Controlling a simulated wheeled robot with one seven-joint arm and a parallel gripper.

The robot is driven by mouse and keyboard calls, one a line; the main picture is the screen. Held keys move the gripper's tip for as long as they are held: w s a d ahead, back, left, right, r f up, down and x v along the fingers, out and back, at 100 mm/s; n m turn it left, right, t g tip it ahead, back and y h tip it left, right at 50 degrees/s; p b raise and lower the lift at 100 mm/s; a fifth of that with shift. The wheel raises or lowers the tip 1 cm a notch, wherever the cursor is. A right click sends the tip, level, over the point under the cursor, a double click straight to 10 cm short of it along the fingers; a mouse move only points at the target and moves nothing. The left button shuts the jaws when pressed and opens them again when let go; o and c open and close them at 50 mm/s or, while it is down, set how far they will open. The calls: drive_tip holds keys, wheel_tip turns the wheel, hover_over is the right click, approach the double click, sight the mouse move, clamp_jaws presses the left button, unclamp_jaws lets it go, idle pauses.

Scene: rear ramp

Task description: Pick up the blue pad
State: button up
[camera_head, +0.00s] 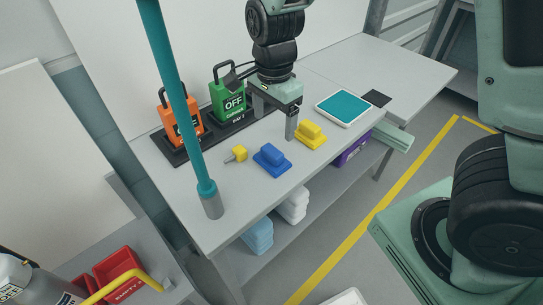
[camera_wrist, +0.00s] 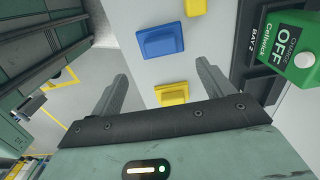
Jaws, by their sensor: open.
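The blue pad (camera_head: 271,158), a blue block on a wider base, lies on the grey bench top (camera_head: 225,195) in the head view. It also shows in the wrist view (camera_wrist: 161,43), past the fingertips. My gripper (camera_head: 275,116) is open and empty above the bench, behind the blue pad and beside the yellow pad (camera_head: 311,135). In the wrist view my gripper (camera_wrist: 162,72) has its fingers wide apart, with the yellow pad (camera_wrist: 172,95) seen between them. The blue pad is apart from the fingers.
A small yellow piece (camera_head: 236,154) lies left of the blue pad. Green (camera_head: 227,101) and orange (camera_head: 180,122) units stand in a black rack behind. A teal-topped white tray (camera_head: 345,107) is at the right. A teal pole (camera_head: 179,100) rises at the bench's left.

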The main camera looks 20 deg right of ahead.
sight(272, 150)
wheel_tip(272, 150, down, 10)
drive_tip(key=shift+w+a+f, duration=0.1)
drive_tip(key=shift+f, duration=0.1)
idle(0.3)
drive_tip(key=shift+c, duration=0.3)
drive_tip(key=c, duration=0.5)
